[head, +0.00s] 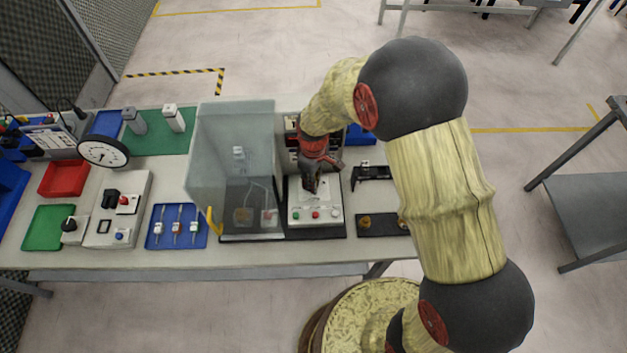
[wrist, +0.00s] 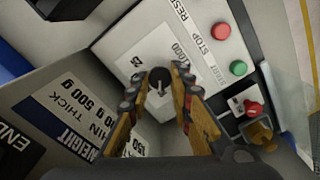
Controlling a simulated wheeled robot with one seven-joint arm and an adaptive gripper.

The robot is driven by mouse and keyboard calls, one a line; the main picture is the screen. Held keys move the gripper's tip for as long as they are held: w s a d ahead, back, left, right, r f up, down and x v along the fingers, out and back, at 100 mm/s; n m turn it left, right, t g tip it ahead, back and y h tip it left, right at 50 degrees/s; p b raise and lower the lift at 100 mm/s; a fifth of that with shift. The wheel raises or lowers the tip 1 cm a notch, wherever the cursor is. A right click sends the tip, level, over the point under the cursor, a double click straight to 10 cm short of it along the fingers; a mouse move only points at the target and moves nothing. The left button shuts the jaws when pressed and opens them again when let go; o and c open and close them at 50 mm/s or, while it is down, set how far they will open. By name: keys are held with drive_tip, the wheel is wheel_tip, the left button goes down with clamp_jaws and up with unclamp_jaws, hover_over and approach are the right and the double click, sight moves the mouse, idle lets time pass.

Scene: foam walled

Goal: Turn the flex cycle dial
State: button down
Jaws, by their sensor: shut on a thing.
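On the panel are a green button (wrist: 238,68) and a red button (wrist: 221,31), close to my fingers. A clear-walled enclosure (head: 230,150) stands just left of the tester. A black caliper-like tool (head: 371,174) lies to the right.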

drive_tip(key=shift+n, duration=0.7)
drive_tip(key=c, duration=1.7)
unclamp_jaws()
drive_tip(key=shift+o, duration=0.6)
wheel_tip(320, 180, up, 12)
